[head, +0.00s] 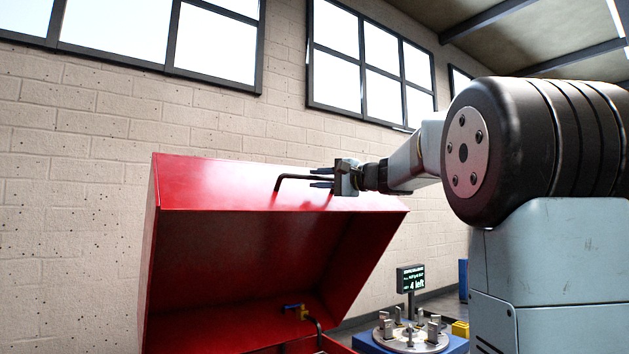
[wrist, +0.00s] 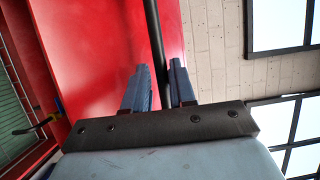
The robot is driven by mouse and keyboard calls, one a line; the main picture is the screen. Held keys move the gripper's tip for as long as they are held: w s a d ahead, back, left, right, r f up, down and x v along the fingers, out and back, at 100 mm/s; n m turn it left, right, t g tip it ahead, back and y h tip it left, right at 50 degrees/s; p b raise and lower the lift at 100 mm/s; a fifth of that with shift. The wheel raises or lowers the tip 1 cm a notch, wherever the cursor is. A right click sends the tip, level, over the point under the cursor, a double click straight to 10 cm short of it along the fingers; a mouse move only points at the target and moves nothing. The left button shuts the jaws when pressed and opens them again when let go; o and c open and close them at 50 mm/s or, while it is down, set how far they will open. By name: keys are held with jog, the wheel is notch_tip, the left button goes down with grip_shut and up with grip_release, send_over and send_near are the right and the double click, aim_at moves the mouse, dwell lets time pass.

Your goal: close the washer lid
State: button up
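The red washer lid (head: 230,185) stands raised and tilted open in the head view. It also fills the left and middle of the wrist view (wrist: 95,50). A dark bar handle (head: 292,177) runs along its front face. My gripper (head: 315,178) is at the handle's right part, with one finger above and one below the bar. In the wrist view the handle (wrist: 154,35) passes between the two blue-grey fingers of my gripper (wrist: 160,70). Narrow gaps show between bar and fingers, so the gripper looks open around it. Contact is not clear.
Inside the washer, a blue-handled valve (head: 293,307) and a dark hose show. To the right stand a round metal rotor fixture (head: 410,341) on a blue base and a small display (head: 411,279) reading "4 left". A brick wall (head: 75,190) stands behind.

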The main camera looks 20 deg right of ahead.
jog(key=shift+x, duration=0.95)
jog(key=shift+c, duration=0.4)
grip_shut()
